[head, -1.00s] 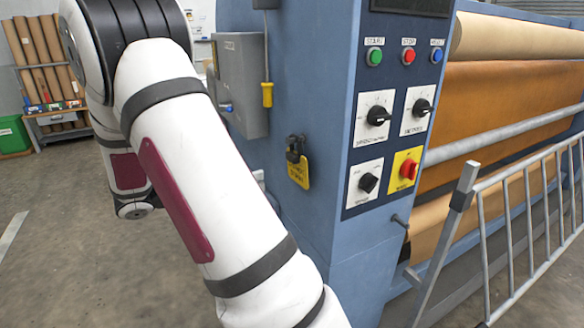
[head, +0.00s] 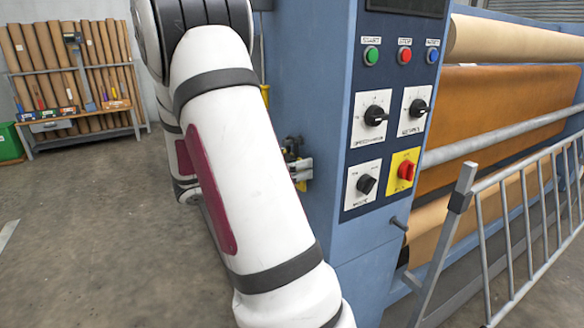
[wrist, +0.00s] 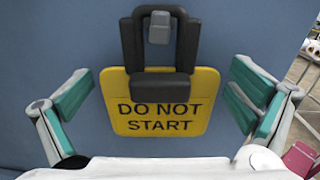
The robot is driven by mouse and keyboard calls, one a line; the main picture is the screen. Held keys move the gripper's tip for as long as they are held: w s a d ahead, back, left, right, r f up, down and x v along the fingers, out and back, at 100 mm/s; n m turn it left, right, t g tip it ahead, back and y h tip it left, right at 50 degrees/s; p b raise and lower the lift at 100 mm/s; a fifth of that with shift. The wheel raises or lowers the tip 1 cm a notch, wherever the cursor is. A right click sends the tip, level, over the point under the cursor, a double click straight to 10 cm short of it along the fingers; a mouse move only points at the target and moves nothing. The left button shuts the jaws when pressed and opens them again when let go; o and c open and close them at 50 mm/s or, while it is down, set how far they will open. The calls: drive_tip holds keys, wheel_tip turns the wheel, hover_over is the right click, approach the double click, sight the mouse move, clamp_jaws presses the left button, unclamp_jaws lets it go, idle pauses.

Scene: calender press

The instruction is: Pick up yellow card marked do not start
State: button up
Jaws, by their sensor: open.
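The yellow card marked DO NOT START (wrist: 160,118) hangs flat against the blue panel in the wrist view. A black padlock (wrist: 160,60) sits over its upper edge, its shackle around a grey metal piece. Gaps show between both fingers and the card's edges. In the head view my gripper (head: 300,170) is at the side of the blue machine, and my arm hides nearly all of the card and padlock.
The blue machine (head: 372,245) has a control panel with buttons, knobs and a red switch (head: 406,171) right of the gripper. A metal barrier (head: 520,210) stands at the right. The floor at left is clear before a rack of rolls (head: 70,75).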

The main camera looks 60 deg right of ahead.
drive_tip(key=c, duration=0.9)
drive_tip(key=shift+c, duration=0.2)
drive_tip(key=shift+r, duration=0.55)
drive_tip(key=shift+w+a+r+p, duration=0.1)
drive_tip(key=shift+a+r+p, duration=0.05)
drive_tip(key=shift+r+p, duration=0.2)
drive_tip(key=p+v, duration=0.1)
drive_tip(key=v, duration=1.6)
drive_tip(key=shift+w+a+f+p, duration=0.2)
drive_tip(key=shift+w+a+p, duration=0.05)
drive_tip(key=shift+p, duration=0.1)
